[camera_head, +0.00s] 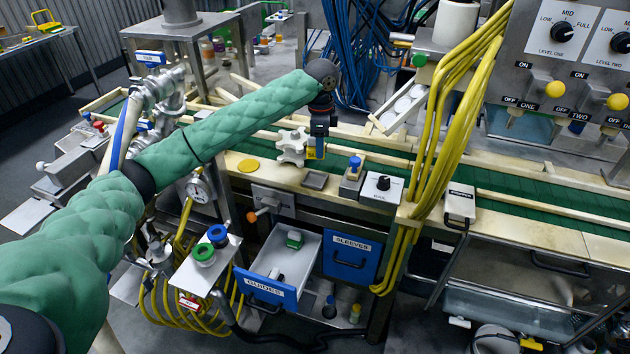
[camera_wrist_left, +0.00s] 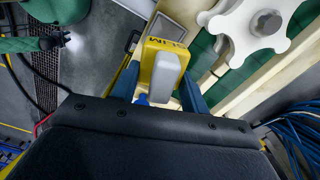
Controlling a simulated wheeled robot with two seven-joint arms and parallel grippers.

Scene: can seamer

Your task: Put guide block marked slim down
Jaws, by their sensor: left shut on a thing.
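My left gripper (camera_head: 319,132) is above the conveyor's front edge, beside the white star wheel (camera_head: 291,146). Its blue fingers are shut on the yellow guide block marked slim (camera_head: 315,153). In the left wrist view, the fingers close on the grey knob of this yellow block (camera_wrist_left: 155,68), and its dark lettering shows partly. The star wheel also shows there (camera_wrist_left: 256,24). Whether the block touches the surface below, I cannot tell. The drawer labelled guides (camera_head: 265,287) is open, with a green-topped block (camera_head: 295,240) and another small block inside. My right gripper is out of view.
On the front ledge are a flat grey pad (camera_head: 315,180), a yellow disc (camera_head: 249,166), a blue-knobbed block (camera_head: 352,176) and the rail dial box (camera_head: 381,187). Yellow cables (camera_head: 440,130) hang at the right of the ledge.

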